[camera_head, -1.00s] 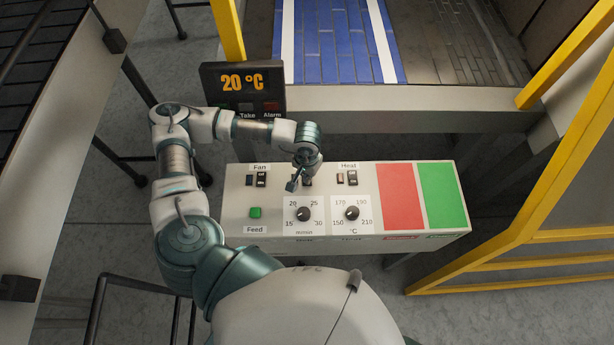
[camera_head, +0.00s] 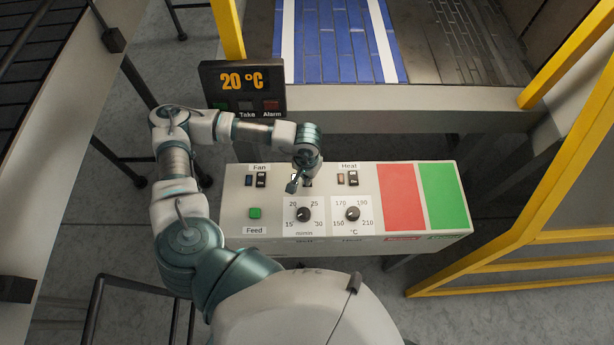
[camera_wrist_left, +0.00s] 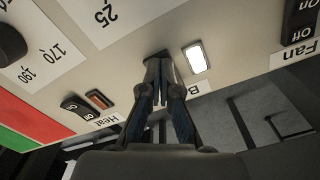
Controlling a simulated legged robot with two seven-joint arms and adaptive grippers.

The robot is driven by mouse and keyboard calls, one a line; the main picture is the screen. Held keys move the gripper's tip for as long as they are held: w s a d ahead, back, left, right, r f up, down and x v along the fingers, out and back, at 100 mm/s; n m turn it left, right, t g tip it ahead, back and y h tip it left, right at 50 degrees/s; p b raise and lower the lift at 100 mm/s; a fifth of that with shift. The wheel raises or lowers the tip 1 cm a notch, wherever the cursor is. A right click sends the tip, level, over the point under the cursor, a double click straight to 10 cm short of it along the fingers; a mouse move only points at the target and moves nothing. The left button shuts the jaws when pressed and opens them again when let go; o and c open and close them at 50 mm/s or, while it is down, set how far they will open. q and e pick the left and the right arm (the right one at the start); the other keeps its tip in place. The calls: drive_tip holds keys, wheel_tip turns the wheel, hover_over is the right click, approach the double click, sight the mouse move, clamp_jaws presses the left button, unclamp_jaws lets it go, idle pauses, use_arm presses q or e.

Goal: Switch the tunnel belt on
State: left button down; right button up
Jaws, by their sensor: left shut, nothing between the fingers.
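The cream control panel (camera_head: 240,200) shows in the head view below the tunnel's belt (camera_head: 337,45). My left gripper (camera_head: 292,186) is over its upper middle, between the Fan and Heat switches. In the left wrist view my left gripper (camera_wrist_left: 157,62) is shut and empty, fingertips at a dark switch beside a white-lit lamp (camera_wrist_left: 196,58). A label starting with "B" (camera_wrist_left: 193,91) is partly covered by the fingers. The fingers hide most of that switch, so its position and exact contact cannot be told. My right gripper is not in view.
The Fan switch (camera_head: 261,180) and Heat switch (camera_head: 353,179) flank the gripper. Two dials, a green Feed button (camera_head: 255,212) and red (camera_head: 401,196) and green (camera_head: 444,195) fields share the panel. Yellow frame bars (camera_head: 560,170) stand right.

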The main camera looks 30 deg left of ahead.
use_arm(q)
drive_tip(key=shift+w+r+p, duration=0.1)
drive_tip(key=shift+r+p, duration=0.25)
drive_tip(key=shift+r, duration=0.45)
drive_tip(key=shift+r+p, duration=1.05)
drive_tip(key=shift+r, duration=1.55)
